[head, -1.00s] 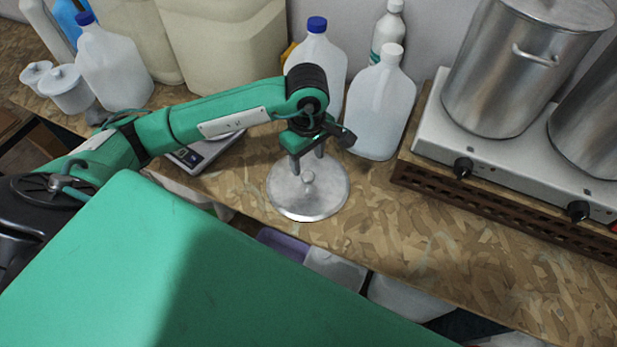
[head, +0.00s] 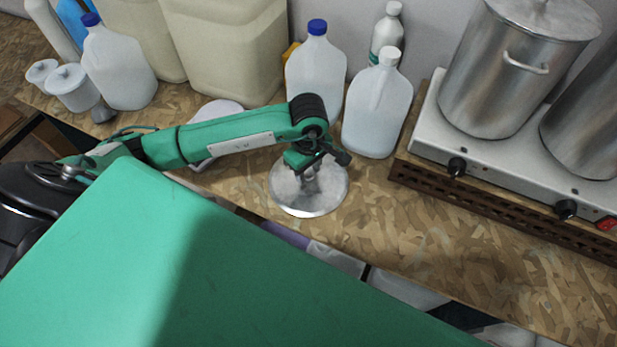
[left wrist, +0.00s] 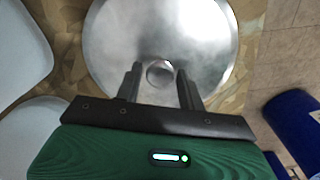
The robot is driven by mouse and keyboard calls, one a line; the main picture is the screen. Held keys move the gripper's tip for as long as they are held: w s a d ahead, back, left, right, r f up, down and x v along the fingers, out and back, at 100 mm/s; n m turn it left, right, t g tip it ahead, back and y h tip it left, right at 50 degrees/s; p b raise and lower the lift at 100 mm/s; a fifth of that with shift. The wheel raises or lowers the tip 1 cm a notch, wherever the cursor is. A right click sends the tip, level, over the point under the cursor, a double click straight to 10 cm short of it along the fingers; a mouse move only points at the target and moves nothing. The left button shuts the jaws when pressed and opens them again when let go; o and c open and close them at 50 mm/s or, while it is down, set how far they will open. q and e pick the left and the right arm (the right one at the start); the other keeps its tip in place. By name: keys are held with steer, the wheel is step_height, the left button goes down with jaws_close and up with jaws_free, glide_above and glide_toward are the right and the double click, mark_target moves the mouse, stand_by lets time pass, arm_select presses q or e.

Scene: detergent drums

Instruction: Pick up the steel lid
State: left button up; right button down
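The steel lid (head: 330,198) is a round, shiny disc with a small knob, lying on the chipboard bench. In the left wrist view the lid (left wrist: 115,45) fills the top middle, with its knob (left wrist: 158,73) near its lower part. My left gripper (head: 309,186) points down over the lid, its fingertips close to the knob. In the left wrist view its fingers (left wrist: 160,76) stand apart on either side of the knob, with a small gap showing. The gripper hides part of the lid in the head view. My right gripper is not in view.
A blue-capped jug (head: 316,70) and a white-capped jug (head: 377,112) stand behind the lid. To the right are a hotplate (head: 480,160) and steel pots (head: 510,75). The bench (head: 420,225) is bare right of the lid, and its front edge is near.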

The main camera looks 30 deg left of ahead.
arm_select(q)
steer(key=c, duration=0.7)
jaws_close()
steer(key=shift+r, duration=0.15)
